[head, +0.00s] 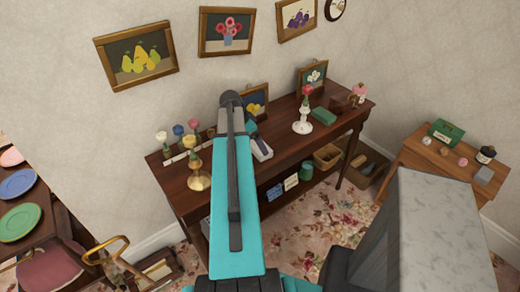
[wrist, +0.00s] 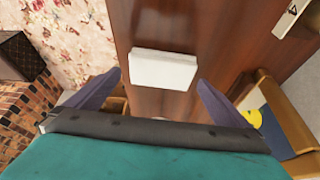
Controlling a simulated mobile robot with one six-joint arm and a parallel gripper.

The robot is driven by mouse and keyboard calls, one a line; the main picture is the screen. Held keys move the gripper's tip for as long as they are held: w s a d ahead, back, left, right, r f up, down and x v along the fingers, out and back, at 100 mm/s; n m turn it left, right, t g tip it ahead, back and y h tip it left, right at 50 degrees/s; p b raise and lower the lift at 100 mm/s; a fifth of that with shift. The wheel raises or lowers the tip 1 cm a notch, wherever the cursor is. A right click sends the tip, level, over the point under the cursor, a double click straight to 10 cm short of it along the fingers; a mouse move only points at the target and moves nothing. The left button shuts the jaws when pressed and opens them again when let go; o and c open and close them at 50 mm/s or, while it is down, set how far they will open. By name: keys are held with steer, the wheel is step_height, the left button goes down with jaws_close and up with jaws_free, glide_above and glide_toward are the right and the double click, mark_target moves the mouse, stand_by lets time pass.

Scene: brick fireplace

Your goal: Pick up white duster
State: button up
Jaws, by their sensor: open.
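The white duster (wrist: 163,69) shows in the wrist view as a plain white block lying on the brown wooden console table (wrist: 150,28). In the head view a white block (head: 262,149) lies on the same table just right of my arm, partly hidden. My gripper (wrist: 160,77) is open, with one dark finger on each side of the duster in the picture. There is a gap between each finger and the duster. I cannot tell how high the fingers are above it. In the head view my arm hides most of the gripper.
A framed lemon picture (head: 255,102) stands behind the duster. A brass candlestick (head: 198,172) and flower vases are to the left. Baskets (head: 328,156) sit on the shelf below.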

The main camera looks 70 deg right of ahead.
steer(key=shift+p+x, duration=1.15)
steer(key=shift+x, duration=1.3)
steer(key=shift+w, duration=0.1)
steer(key=c, duration=0.8)
steer(key=shift+r, duration=0.15)
